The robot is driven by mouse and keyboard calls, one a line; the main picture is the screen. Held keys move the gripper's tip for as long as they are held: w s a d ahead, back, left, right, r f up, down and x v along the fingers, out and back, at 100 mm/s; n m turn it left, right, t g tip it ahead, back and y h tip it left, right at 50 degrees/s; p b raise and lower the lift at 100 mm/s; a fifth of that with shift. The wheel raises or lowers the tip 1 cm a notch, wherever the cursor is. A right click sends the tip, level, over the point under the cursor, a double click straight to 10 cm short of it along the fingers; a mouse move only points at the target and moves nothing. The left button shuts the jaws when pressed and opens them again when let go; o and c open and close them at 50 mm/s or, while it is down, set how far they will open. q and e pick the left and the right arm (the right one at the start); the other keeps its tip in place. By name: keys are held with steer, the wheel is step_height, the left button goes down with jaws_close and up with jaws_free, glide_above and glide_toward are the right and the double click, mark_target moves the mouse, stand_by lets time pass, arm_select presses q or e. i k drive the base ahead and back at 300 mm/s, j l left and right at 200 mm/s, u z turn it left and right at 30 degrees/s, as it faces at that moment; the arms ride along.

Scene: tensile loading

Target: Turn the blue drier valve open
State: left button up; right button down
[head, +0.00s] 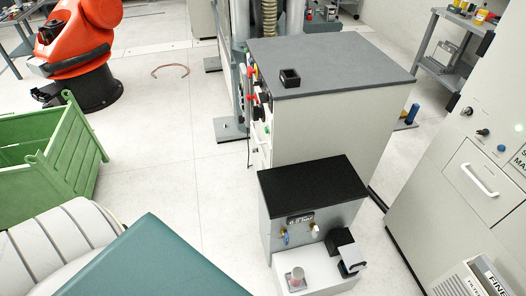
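A small blue handle (285,238), which looks like the blue valve, is on the front face of a low grey unit with a black top (312,187). It is too small to tell whether it is turned open or shut. A second, pale brassy fitting (315,230) sits to its right, below a small dark display (300,219). Neither of my grippers is in the head view.
A white ledge with a small clear cup (297,278) and a black bracket (343,246) juts out below the valve. A tall grey-topped cabinet (330,60) stands behind. A large cabinet (470,190) is at right, a green crate (50,150) at left. Floor left of the unit is clear.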

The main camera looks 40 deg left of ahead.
mark_target(286, 239)
steer(key=u, duration=0.8)
